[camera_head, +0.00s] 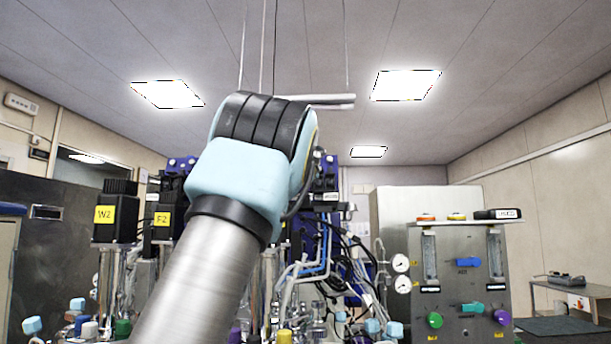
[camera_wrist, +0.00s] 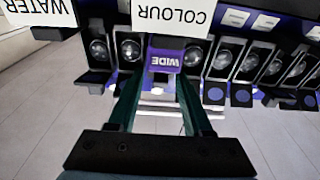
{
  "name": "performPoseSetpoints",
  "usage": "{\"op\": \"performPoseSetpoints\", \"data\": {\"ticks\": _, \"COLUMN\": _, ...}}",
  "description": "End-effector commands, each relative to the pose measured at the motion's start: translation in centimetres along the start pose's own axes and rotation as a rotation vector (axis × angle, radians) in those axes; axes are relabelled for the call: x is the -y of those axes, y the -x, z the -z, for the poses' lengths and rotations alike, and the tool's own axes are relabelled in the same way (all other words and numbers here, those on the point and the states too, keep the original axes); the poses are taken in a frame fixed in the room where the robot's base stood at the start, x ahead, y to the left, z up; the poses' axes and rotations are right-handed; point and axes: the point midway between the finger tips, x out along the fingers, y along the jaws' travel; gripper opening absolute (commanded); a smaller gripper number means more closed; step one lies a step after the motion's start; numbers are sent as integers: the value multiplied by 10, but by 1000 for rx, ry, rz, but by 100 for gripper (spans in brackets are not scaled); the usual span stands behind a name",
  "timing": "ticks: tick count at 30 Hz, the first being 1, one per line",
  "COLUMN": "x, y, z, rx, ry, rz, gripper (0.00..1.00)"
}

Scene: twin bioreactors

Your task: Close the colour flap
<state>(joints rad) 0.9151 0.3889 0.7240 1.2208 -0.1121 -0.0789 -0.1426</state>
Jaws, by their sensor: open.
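In the wrist view a white plate marked COLOUR (camera_wrist: 172,14) stands at the top middle. A purple piece marked WIDE (camera_wrist: 165,61) is just below it; I cannot tell whether the two are one part. My gripper (camera_wrist: 158,82) is open, with its two dark green fingers pointing at the lower edge of the purple piece, one toward each side. I see nothing held between the fingers, and cannot tell whether they touch the piece. In the head view my arm hides the gripper and the COLOUR plate.
A white plate marked WATER (camera_wrist: 40,12) is at the upper left in the wrist view. Dark housings with round lenses (camera_wrist: 222,60) stand closely on both sides. In the head view a grey panel (camera_head: 455,265) with gauges and knobs is at the right; tubing (camera_head: 310,275) crowds the middle.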

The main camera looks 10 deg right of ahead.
Motion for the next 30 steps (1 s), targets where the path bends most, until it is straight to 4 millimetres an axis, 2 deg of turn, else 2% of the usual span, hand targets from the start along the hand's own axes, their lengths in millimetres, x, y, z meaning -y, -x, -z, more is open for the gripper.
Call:
{"op": "performPoseSetpoints", "data": {"ticks": 15, "x": -2, "y": 59, "z": -4, "rx": -1, "ry": 1, "rz": -4, "gripper": 50}}
{"op": "performPoseSetpoints", "data": {"ticks": 30, "x": -2, "y": 99, "z": -3, "rx": -1, "ry": 0, "rz": -2, "gripper": 50}}
